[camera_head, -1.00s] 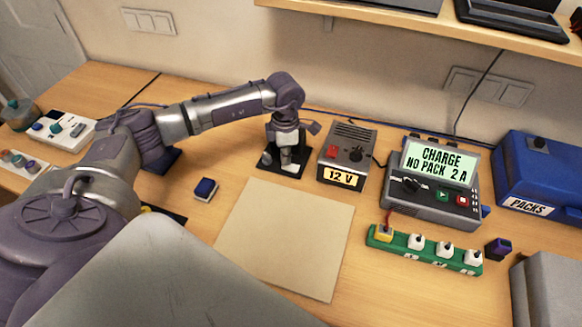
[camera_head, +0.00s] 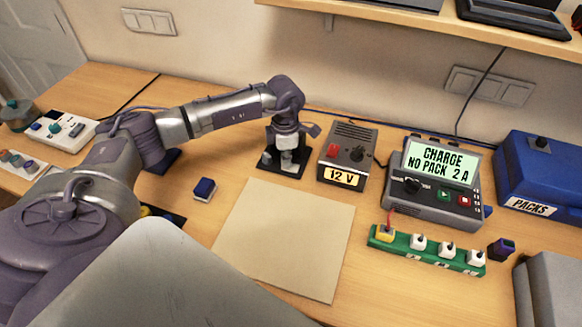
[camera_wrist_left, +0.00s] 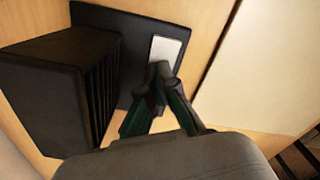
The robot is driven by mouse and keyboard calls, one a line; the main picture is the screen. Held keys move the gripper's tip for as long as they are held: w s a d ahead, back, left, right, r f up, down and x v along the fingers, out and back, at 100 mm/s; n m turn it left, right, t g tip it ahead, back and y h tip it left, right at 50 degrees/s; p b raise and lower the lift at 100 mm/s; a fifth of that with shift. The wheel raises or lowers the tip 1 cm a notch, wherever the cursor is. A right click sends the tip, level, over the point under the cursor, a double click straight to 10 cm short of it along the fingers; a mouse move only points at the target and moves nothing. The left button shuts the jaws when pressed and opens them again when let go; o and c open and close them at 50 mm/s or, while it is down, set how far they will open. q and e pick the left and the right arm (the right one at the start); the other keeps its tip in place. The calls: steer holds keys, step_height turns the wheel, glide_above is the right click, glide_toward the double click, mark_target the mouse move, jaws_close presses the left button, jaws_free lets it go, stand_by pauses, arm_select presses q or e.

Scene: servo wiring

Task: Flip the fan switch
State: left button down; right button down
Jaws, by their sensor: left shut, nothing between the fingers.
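In the left wrist view, a pale rectangular switch (camera_wrist_left: 166,53) sits on a dark plate (camera_wrist_left: 100,18). A black box with slats (camera_wrist_left: 55,85), which looks like the fan, stands at the left. My left gripper (camera_wrist_left: 158,72) is shut and empty, its fingertips at the near end of the switch; I cannot tell whether they touch it. In the head view my left gripper (camera_head: 287,162) points down over the dark plate (camera_head: 272,171) and hides much of what is there. Which way the switch is tilted cannot be told. My right gripper is not in view.
A 12 V supply (camera_head: 346,155) stands just right of the gripper, with a charger (camera_head: 435,185) beyond it. A beige mat (camera_head: 285,240) lies in front, clear. A small blue block (camera_head: 205,189) is to the left. A green strip (camera_head: 428,250) lies at the right.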

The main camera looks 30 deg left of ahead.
arm_select(q)
steer(key=shift+w+r+p, duration=0.1)
steer(key=shift+r+p, duration=0.6)
steer(key=shift+r, duration=0.2)
steer(key=shift+r+p, duration=1.35)
steer(key=shift+r, duration=1.15)
